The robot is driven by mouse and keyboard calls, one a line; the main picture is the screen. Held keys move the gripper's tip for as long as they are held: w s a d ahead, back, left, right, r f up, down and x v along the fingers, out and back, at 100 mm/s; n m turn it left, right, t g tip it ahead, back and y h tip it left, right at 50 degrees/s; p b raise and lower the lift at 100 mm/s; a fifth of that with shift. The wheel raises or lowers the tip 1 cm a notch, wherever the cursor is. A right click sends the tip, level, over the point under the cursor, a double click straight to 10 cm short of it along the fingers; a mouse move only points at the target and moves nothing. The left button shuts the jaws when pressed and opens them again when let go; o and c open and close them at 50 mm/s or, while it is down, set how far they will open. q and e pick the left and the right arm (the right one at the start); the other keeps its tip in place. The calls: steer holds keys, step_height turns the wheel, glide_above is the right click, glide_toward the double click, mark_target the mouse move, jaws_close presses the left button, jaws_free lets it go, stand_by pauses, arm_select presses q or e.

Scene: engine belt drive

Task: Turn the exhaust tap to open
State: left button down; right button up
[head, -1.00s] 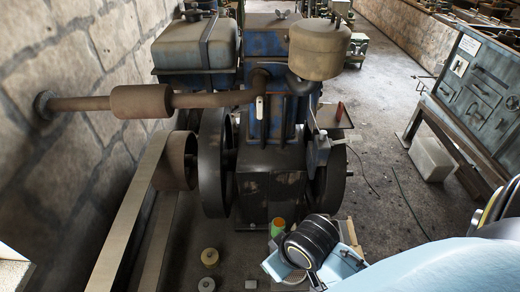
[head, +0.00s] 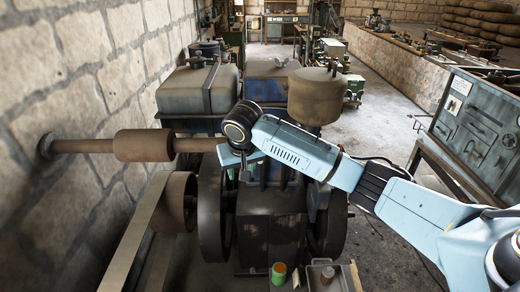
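The exhaust pipe (head: 85,146) runs from the left wall through a brown muffler (head: 143,145) to the engine block (head: 270,222). My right arm comes in from the right across the engine's front. My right gripper (head: 241,171) points down at the engine end of the pipe. The gripper and its wrist cover that end, so the exhaust tap is hidden. I cannot tell whether the gripper touches the tap or whether its fingers are open or shut. My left gripper is out of view.
A fuel tank (head: 190,93) and a rusty round canister (head: 316,97) sit above the engine. A flywheel (head: 213,205) and a belt (head: 130,238) lie at the left. A tray with a green-and-orange can (head: 279,274) is in front.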

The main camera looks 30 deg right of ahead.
steer(key=w+d+r+m+h, duration=0.1)
steer(key=w+d+r+m, duration=0.3)
steer(key=d+r, duration=0.55)
steer(key=x, duration=0.8)
steer(key=p+x, duration=0.1)
steer(key=x, duration=0.3)
steer(key=shift+w+a+f, duration=0.25)
steer(key=shift+w, duration=0.1)
steer(key=shift+c, duration=0.3)
jaws_close()
